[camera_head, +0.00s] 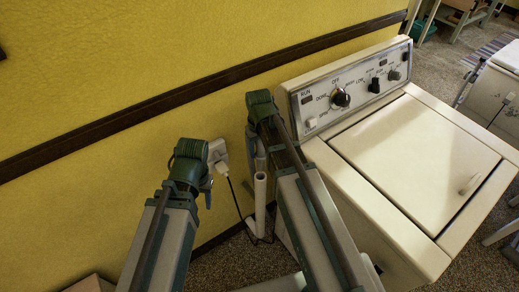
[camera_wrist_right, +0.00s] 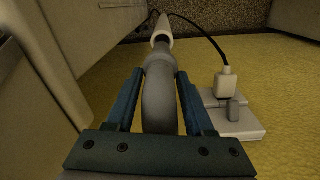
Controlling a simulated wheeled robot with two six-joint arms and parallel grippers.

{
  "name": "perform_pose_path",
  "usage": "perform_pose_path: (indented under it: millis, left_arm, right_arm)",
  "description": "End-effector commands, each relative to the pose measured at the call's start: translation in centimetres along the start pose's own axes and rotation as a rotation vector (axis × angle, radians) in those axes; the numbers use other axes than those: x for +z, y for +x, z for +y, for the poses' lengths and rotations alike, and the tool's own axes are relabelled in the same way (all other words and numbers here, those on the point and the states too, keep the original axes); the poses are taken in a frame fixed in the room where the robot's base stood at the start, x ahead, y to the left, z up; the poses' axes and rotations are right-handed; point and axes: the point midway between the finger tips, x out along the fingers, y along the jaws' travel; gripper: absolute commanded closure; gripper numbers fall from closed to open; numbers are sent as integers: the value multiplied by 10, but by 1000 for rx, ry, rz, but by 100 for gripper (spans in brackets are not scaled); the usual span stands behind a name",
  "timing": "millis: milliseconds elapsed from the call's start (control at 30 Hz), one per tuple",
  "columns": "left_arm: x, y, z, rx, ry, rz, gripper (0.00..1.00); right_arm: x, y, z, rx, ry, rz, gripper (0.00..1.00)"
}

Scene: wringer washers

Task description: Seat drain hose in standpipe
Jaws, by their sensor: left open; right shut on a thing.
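The drain hose (camera_wrist_right: 158,95) is a grey curved tube between the blue fingers of my right gripper (camera_wrist_right: 160,74), which is shut on it. Its narrower far end points at the white standpipe (camera_wrist_right: 163,27), and the two meet or overlap there. I cannot tell how far the end is inside. In the head view the standpipe (camera_head: 260,195) rises by the wall, left of the washer (camera_head: 330,150). A grey bit of hose (camera_head: 259,158) shows just above its mouth, beside my right arm. My left gripper (camera_head: 207,191) is open, left of the standpipe and mostly hidden by its wrist.
A wall outlet (camera_head: 218,152) with a plug and black cord sits between my arms; the plug (camera_wrist_right: 228,84) also shows in the wrist view. The cord runs close past the standpipe. The yellow wall and washer side leave a narrow gap.

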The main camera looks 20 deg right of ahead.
Motion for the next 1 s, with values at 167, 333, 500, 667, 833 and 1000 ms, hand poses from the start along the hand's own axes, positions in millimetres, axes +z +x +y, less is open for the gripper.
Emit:
perform_pose_path:
  millis: [167,333,500,667,833,1000]
  left_arm:
    - [-1,13,1,0,0,0,50]
    - [-1,23,2,0,0,0,50]
    - [-2,32,3,0,0,0,50]
    - [-2,37,4,0,0,0,50]
    - [-2,37,4,0,0,0,50]
    - [-2,37,4,0,0,0,50]
  right_arm:
    - [0,14,0,0,0,0,100]
    - [1,23,-1,0,0,0,100]
    - [1,32,-1,0,0,0,100]
    - [1,37,-1,0,0,0,100]
    - [1,37,-1,0,0,0,100]
    - [1,37,-1,0,0,0,100]
